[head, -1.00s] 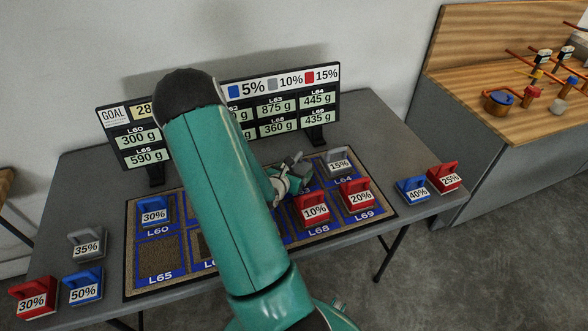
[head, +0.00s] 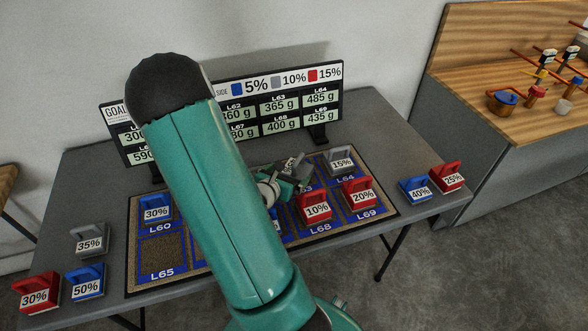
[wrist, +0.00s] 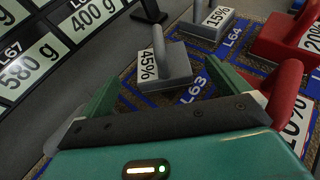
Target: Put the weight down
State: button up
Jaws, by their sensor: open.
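A grey weight (wrist: 166,66) with an upright handle stands on the mat at the L63 spot in the wrist view. Its label seems to read 45%. In the head view this weight (head: 292,166) is partly hidden by my gripper (head: 283,184). In the wrist view my gripper (wrist: 162,76) is open, with one green finger to each side of the weight's near part. I cannot tell whether a finger touches it. The patterned mat (head: 160,255) has blue-labelled spots.
A grey 15% weight (head: 341,162) stands at L64, behind red 10% (head: 315,206) and 20% (head: 358,195) weights. A blue 30% weight (head: 155,209) is at L60. The display board (head: 280,105) stands behind. Several other weights sit off the mat on the table's sides.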

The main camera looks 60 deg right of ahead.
jog(key=v, duration=0.4)
jog(key=shift+a, duration=0.25)
jog(key=shift+r, duration=0.15)
jog(key=w+a+r+m+g+y, duration=0.2)
jog(key=a+r+m, duration=0.6)
jog(key=r+m, duration=0.2)
jog(key=w+a+r+m+t+y, duration=0.1)
jog(key=a+r+m+t+y, duration=0.2)
jog(key=a+r, duration=0.4)
jog(key=a+r+m+t+y, duration=0.4)
jog(key=a+r+y, duration=0.3)
jog(key=a, duration=1.6)
jog(key=shift+w+r+m+t+y, duration=0.3)
jog(key=shift+w+r+m+y, duration=0.15)
jog(key=shift+y, duration=0.25)
